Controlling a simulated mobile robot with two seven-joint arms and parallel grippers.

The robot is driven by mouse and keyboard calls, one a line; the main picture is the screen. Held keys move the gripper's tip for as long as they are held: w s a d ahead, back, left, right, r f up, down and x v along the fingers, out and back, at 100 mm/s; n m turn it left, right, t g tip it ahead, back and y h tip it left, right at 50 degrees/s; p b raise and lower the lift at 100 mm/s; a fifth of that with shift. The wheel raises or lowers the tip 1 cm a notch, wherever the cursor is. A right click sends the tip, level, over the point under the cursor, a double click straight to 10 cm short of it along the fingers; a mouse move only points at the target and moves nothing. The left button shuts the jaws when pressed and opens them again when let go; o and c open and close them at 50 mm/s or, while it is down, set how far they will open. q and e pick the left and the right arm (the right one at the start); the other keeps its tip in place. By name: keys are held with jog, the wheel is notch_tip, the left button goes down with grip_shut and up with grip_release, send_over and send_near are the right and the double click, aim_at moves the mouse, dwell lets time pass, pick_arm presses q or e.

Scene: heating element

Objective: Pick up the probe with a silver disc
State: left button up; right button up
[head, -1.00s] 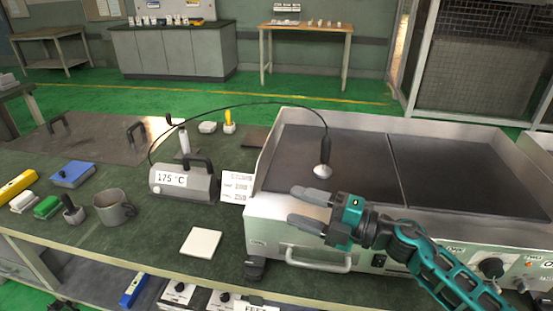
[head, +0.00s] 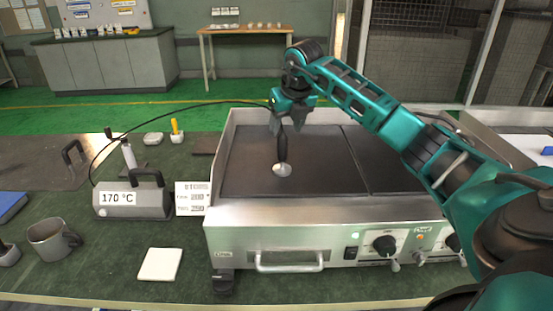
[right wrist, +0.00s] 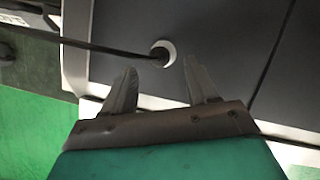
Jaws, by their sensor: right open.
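The probe (head: 282,148) has a black handle and a silver disc. It stands nearly upright with the disc down on the dark griddle plate (head: 245,165). A black cable runs from its top to the grey thermometer unit (head: 135,204), which reads 170 °C. My right gripper (head: 287,132) points down at the handle's upper part, fingers apart; contact is unclear. My left gripper is out of view.
The griddle has a raised metal rim (head: 330,212) and a front handle (head: 289,262). A sign card (head: 193,198), a white pad (head: 160,264) and a grey mug (head: 50,238) are on the green table to the left.

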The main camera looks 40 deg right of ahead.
aim_at(284, 135)
jog(key=x, duration=0.3)
jog(key=shift+w+f, duration=0.1)
jog(key=shift+f, duration=0.2)
jog(key=shift+b+x, duration=0.5)
jog(key=shift+x, duration=2.2)
jog(key=shift+s, duration=0.2)
jog(key=shift+c, duration=0.3)
grip_shut()
